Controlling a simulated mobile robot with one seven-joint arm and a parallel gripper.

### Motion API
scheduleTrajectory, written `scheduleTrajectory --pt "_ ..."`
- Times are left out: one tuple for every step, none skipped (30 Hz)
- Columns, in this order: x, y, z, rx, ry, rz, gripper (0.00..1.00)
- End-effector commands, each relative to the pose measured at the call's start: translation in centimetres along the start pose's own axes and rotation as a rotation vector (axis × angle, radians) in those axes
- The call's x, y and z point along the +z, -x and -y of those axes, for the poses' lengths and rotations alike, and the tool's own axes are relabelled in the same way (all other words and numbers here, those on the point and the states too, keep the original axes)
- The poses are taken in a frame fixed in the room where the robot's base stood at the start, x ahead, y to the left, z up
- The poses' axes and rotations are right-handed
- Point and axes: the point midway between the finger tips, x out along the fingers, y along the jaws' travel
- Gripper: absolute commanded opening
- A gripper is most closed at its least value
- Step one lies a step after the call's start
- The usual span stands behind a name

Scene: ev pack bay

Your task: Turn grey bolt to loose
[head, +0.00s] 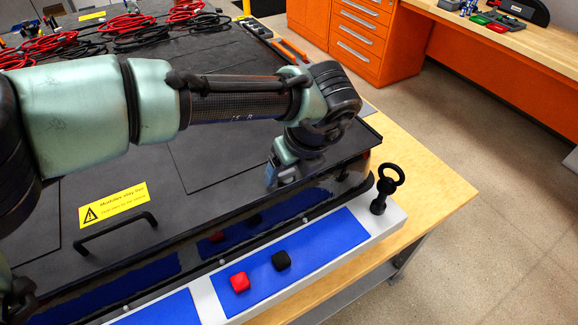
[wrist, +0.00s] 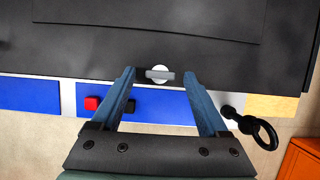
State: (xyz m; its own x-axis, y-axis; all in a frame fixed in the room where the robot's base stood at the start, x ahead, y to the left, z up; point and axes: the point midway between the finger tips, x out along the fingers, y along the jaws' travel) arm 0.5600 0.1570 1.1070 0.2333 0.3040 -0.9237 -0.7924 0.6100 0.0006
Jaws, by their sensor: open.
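The grey bolt (wrist: 160,74) shows in the wrist view as a pale round head with a grey bar across it, near the front edge of the black pack lid (wrist: 90,62). The bar lies roughly left to right. My gripper (wrist: 158,77) is open, with one blue-grey finger on each side of the bolt in the picture. I see no contact, and the height gap is unclear. In the head view my gripper (head: 283,177) points down over the front right part of the lid, and I cannot make out the bolt there.
A red block (head: 239,282) and a black block (head: 281,260) lie on the blue strip (head: 318,247) in front of the pack. A black ring-topped post (head: 385,188) stands at the right corner. A black handle (head: 115,232) and red and black cables (head: 130,30) are on the lid.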

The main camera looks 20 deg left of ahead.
Motion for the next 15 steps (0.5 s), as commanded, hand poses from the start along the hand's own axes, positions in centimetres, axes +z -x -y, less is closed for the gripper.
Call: scheduleTrajectory --pt "-0.01 -0.01 0.02 0.0 0.0 0.0 0.78" --pt "-0.02 -0.01 0.02 0.0 0.0 0.0 0.78" --pt "-0.01 0.0 0.02 0.0 0.0 0.0 0.78" --pt "-0.02 0.0 0.02 0.0 0.0 0.0 0.78" --pt "-0.02 0.01 0.02 0.0 0.0 0.0 0.74" --pt "-0.02 0.01 0.02 0.0 0.0 0.0 0.67" --pt "-0.02 0.02 0.02 0.0 0.0 0.0 0.61" --pt "-0.02 0.02 0.02 0.0 0.0 -0.001 0.56" --pt "-0.02 0.02 0.02 0.0 0.0 -0.001 0.49" --pt "-0.02 0.03 0.02 0.0 0.0 -0.001 0.43" --pt "-0.02 0.03 0.02 0.0 0.0 -0.001 0.38" --pt "-0.02 0.03 0.02 0.0 0.0 -0.001 0.31" --pt "-0.02 0.03 0.02 0.0 0.0 -0.001 0.25" --pt "-0.02 0.03 0.02 0.0 0.0 -0.001 0.2" --pt "-0.02 0.04 0.02 0.0 0.0 -0.001 0.13"
